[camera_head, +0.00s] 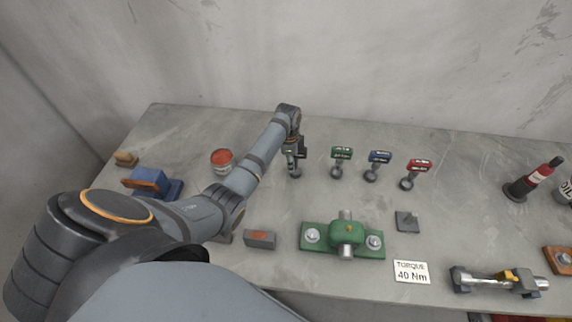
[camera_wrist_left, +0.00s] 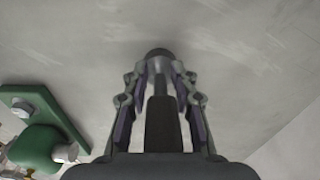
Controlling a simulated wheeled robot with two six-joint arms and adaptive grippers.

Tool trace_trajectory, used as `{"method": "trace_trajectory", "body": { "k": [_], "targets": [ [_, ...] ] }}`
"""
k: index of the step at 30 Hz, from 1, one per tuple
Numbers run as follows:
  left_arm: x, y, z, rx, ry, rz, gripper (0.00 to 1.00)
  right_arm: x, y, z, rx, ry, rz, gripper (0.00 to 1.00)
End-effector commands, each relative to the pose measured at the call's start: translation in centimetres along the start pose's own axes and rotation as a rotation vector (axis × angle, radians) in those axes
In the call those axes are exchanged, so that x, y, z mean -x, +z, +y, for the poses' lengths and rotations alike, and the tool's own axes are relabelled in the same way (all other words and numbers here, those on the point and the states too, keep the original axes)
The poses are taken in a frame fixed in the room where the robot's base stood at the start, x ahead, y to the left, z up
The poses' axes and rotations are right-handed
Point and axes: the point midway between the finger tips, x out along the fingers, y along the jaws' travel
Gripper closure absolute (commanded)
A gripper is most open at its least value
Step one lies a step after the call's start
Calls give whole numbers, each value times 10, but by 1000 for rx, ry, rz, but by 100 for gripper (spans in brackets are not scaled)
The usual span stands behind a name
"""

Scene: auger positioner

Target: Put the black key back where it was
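The black key (camera_head: 301,148) stands upright at the left end of the row of coloured keys, its round socket end (camera_head: 294,172) low at the table. My left gripper (camera_head: 291,151) is right at its handle and partly hides it in the head view. In the left wrist view the black key (camera_wrist_left: 163,125) lies between the two fingers of my left gripper (camera_wrist_left: 161,85), its shaft running away to the socket. Narrow gaps show between the handle and both fingers, so the gripper looks open around it. My right gripper is not in view.
Green (camera_head: 342,153), blue (camera_head: 380,157) and red (camera_head: 419,165) keys stand to the right. In front are a green clamp fixture (camera_head: 372,246), a small grey block (camera_head: 407,222) and a torque sign (camera_head: 411,271). A red-topped tin (camera_head: 222,160) is beside my left arm.

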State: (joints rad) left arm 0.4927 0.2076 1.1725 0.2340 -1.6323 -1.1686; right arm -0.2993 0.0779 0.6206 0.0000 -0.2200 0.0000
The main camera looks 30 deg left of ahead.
Motion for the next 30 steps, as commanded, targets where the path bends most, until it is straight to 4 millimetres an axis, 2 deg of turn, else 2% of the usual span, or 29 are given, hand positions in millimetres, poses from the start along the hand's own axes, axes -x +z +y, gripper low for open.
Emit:
{"method": "trace_trajectory", "body": {
  "k": [7, 11, 21, 23, 24, 30],
  "targets": [
    [1, 0, 0, 0, -1, 0, 71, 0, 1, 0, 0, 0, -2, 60],
    [10, 0, -1, 0, -4, 1, 71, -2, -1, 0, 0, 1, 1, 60],
    [88, 0, -2, 0, -6, 1, 71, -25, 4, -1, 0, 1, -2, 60],
    [99, 0, -1, -1, -5, 2, 71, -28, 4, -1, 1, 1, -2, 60],
    [110, 0, -1, 0, -3, 1, 71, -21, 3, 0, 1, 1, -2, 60],
    [124, 0, 0, 1, 0, 0, 71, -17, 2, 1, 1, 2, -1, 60]
  ]
}}
